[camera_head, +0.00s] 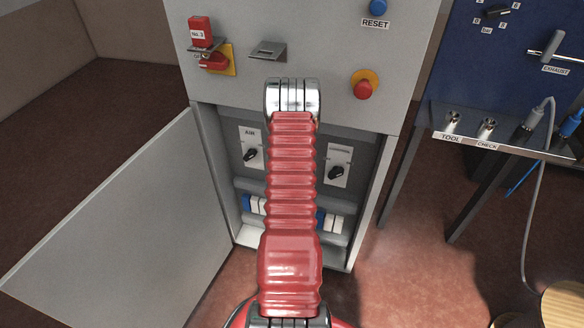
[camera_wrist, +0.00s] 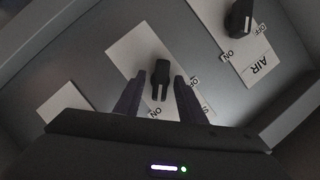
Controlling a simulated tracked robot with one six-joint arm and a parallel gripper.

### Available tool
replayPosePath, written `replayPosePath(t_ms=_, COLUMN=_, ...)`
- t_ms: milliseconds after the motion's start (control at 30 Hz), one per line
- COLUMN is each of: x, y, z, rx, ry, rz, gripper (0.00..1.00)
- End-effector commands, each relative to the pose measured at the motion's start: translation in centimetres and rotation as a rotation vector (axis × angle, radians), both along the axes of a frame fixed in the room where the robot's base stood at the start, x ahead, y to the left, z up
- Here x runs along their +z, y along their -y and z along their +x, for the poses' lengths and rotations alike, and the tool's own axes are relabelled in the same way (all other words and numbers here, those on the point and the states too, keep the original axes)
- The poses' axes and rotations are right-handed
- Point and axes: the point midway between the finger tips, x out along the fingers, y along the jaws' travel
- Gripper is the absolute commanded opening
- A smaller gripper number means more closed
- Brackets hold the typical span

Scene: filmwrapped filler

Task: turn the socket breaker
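The middle breaker, a black knob (camera_wrist: 160,76) on a white plate (camera_wrist: 124,50), is in the wrist view. Its plate has ON and OFF marks and a partly covered name starting with S, so it looks like the socket breaker. My gripper (camera_wrist: 159,82) is open, with one dark finger on each side of the knob. Narrow gaps seem to show between fingers and knob; I cannot tell if they touch. The knob's long axis runs roughly towards ON; its exact setting is unclear. In the head view my red arm hides this breaker and the gripper.
The AIR breaker (camera_head: 250,155) is left of my arm, another breaker (camera_head: 338,168) right. The open cabinet door (camera_head: 115,225) stands left. Above are a red emergency button (camera_head: 363,89) and red padlock (camera_head: 201,32). A blue panel bench (camera_head: 510,70) with hoses stands right.

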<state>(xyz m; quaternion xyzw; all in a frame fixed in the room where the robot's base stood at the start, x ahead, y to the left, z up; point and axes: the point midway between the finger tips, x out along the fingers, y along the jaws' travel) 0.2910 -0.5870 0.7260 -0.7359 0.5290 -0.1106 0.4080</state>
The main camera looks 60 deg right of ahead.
Motion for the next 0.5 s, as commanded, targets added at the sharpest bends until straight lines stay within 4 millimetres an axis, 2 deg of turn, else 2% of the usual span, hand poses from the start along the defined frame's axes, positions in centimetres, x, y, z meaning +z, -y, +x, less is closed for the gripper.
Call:
replayPosePath(t_ms=267, x=0.1, y=-0.1, z=-0.1, rx=-0.001, ry=0.0, rz=-0.001, gripper=0.36)
replayPosePath(t_ms=500, x=0.6, y=-1.8, z=-0.9, rx=-0.001, ry=0.0, rz=-0.001, gripper=0.36)
